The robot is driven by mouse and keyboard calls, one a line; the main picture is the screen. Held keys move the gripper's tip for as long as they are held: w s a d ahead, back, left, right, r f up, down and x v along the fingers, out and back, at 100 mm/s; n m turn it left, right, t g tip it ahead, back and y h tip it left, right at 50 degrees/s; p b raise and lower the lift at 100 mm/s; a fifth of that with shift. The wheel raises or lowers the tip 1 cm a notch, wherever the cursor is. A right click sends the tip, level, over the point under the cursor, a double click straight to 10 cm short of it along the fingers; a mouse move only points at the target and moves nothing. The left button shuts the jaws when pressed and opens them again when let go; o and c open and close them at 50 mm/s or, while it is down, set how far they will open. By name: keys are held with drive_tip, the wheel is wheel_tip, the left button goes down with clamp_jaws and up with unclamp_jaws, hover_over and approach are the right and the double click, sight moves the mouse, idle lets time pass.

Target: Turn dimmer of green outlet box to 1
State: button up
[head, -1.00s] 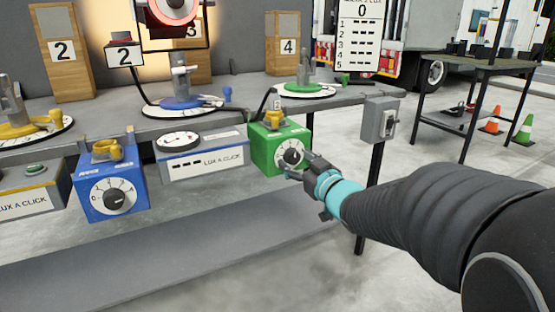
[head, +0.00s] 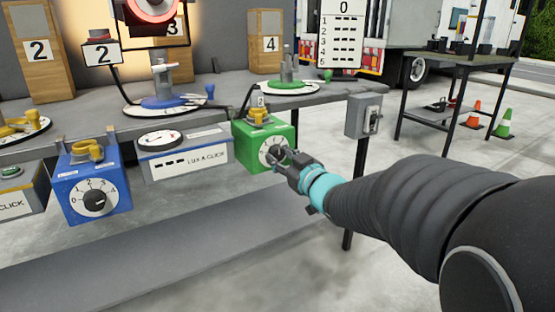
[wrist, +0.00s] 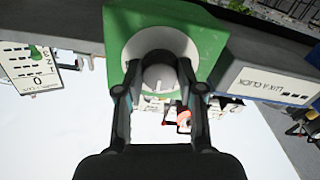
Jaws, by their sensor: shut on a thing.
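The green outlet box (head: 250,147) hangs at the front edge of the bench, with a yellow fitting on top. Its white dial with a dark dimmer knob faces me. My gripper (head: 279,156) is at this dial, its fingers closed around the knob. In the wrist view the green box (wrist: 211,38) fills the top middle, and the grey knob (wrist: 158,78) sits between the two fingertips of my gripper (wrist: 157,74). The dial's numbers are hidden or too small to read, so the knob's setting cannot be told.
A blue outlet box (head: 93,181) with a numbered dial hangs further left. A grey meter box (head: 186,153) sits between the two boxes. A grey switch box (head: 364,115) stands right of the green box. The bench (head: 226,98) carries coloured round bases. The floor in front is clear.

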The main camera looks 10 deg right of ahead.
drive_tip(key=n+b, duration=0.3)
drive_tip(key=shift+f+n+b, duration=0.15)
drive_tip(key=shift+n+b, duration=1.4)
drive_tip(key=shift+n, duration=0.45)
drive_tip(key=shift+r, duration=0.25)
drive_tip(key=o, duration=1.1)
drive_tip(key=shift+o, duration=0.2)
drive_tip(key=v, duration=1.2)
